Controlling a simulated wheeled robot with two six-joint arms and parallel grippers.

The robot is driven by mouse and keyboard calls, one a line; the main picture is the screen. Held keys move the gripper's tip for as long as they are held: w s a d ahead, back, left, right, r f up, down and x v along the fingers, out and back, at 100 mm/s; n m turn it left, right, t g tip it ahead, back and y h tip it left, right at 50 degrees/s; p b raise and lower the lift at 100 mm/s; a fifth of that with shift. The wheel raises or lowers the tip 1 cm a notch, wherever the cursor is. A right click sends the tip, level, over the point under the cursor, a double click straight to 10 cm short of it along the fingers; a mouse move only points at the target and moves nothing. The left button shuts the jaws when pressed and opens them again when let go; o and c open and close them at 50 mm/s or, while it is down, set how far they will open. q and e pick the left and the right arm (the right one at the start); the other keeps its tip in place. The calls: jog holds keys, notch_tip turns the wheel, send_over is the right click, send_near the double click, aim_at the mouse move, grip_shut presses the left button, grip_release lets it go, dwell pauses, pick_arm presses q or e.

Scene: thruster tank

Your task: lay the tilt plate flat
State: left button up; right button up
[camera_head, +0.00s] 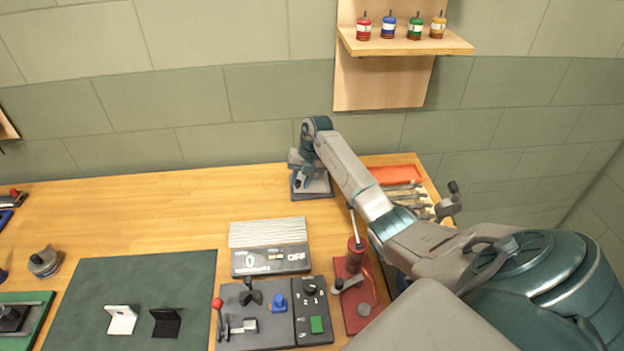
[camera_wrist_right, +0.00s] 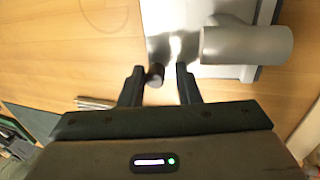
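What seems to be the tilt plate is a light grey plate in a darker frame (camera_wrist_right: 227,71), at the top of the right wrist view. A fat grey cylinder (camera_wrist_right: 247,45) lies across it. In the head view a grey unit (camera_head: 318,188) stands at the back of the table, mostly behind my right gripper (camera_head: 302,182). I cannot tell the plate's tilt. In the right wrist view my right gripper (camera_wrist_right: 160,88) has its fingers apart. A small dark knob (camera_wrist_right: 155,74) shows between them, nearer the left finger, with a gap to the right one. My left gripper is not in view.
A ribbed grey device reading OFF (camera_head: 268,233), a control panel (camera_head: 255,335) with levers and a red stand (camera_head: 355,300) stand in front. A green mat (camera_head: 140,270) holds two small brackets. The table's back left is clear. A wall shelf (camera_head: 400,45) holds several bottles.

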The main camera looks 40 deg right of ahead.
jog(key=shift+w+a, duration=0.1)
jog(key=shift+a, duration=0.05)
grip_shut()
jog(key=shift+f, duration=0.2)
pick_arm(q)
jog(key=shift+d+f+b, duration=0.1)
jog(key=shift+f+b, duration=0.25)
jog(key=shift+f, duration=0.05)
pick_arm(e)
jog(key=shift+a+f+g+h, duration=0.2)
jog(key=shift+f+g+h, duration=0.1)
jog(key=shift+h, duration=0.3)
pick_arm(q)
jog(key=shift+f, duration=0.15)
pick_arm(e)
jog(key=shift+f, duration=0.2)
jog(key=shift+a+f, duration=0.1)
jog(key=shift+f, duration=0.05)
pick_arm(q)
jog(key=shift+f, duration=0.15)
